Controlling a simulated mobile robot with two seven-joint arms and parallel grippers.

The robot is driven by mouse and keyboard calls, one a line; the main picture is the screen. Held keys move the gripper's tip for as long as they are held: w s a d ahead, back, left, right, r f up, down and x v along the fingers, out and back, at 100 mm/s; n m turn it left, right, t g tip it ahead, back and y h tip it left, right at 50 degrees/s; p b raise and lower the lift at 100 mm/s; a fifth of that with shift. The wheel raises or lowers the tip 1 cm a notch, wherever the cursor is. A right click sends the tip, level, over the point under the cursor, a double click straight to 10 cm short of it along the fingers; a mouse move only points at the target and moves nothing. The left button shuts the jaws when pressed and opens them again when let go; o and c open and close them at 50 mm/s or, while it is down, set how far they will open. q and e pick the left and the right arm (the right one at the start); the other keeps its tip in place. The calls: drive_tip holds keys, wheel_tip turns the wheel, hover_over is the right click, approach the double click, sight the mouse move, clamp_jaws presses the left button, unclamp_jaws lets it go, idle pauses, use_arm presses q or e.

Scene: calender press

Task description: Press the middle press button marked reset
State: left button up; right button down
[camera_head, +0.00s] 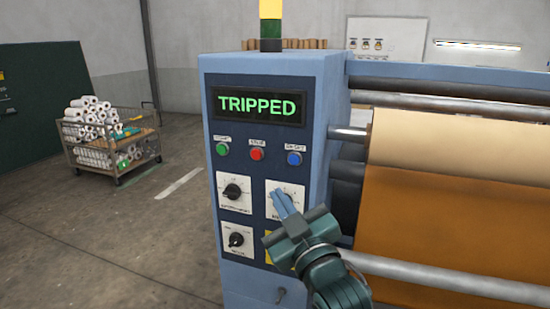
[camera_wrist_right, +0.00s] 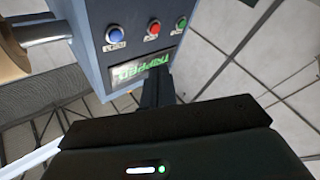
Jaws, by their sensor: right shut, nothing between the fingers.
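The press cabinet (camera_head: 265,80) is blue, with a dark front panel. Its display (camera_head: 258,107) reads TRIPPED in green. Below it sit three buttons in a row: green (camera_head: 222,149), red (camera_head: 257,153) in the middle, and blue (camera_head: 294,158). Their small labels are too blurred to read surely. The red button also shows in the right wrist view (camera_wrist_right: 153,28). My right gripper (camera_head: 283,200) is shut and empty. Its fingertips are below and right of the red button in the head view, overlapping the upper right dial plate. My left gripper is not in view.
Dials (camera_head: 233,191) sit below the buttons, partly hidden at right by my gripper. Rollers with tan and brown sheet (camera_head: 440,215) stand right of the cabinet. A cart of white rolls (camera_head: 110,145) stands at left. The floor between is clear.

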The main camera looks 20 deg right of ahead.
sight(294, 160)
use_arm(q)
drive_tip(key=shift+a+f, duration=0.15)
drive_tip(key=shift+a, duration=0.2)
use_arm(e)
drive_tip(key=shift+w+a+r, duration=0.1)
drive_tip(key=shift+a+r, duration=0.05)
drive_tip(key=shift+r, duration=0.35)
drive_tip(key=shift+a+r, duration=0.15)
drive_tip(key=shift+r, duration=0.35)
drive_tip(key=shift+d, duration=0.1)
use_arm(q)
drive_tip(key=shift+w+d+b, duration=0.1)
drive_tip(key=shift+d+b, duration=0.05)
drive_tip(key=shift+b, duration=0.15)
use_arm(e)
drive_tip(key=shift+w+d, duration=0.8)
drive_tip(key=shift+w, duration=0.4)
drive_tip(key=shift+w+d, duration=0.8)
drive_tip(key=shift+w, duration=0.45)
drive_tip(key=shift+w+d, duration=0.8)
drive_tip(key=shift+w, duration=0.4)
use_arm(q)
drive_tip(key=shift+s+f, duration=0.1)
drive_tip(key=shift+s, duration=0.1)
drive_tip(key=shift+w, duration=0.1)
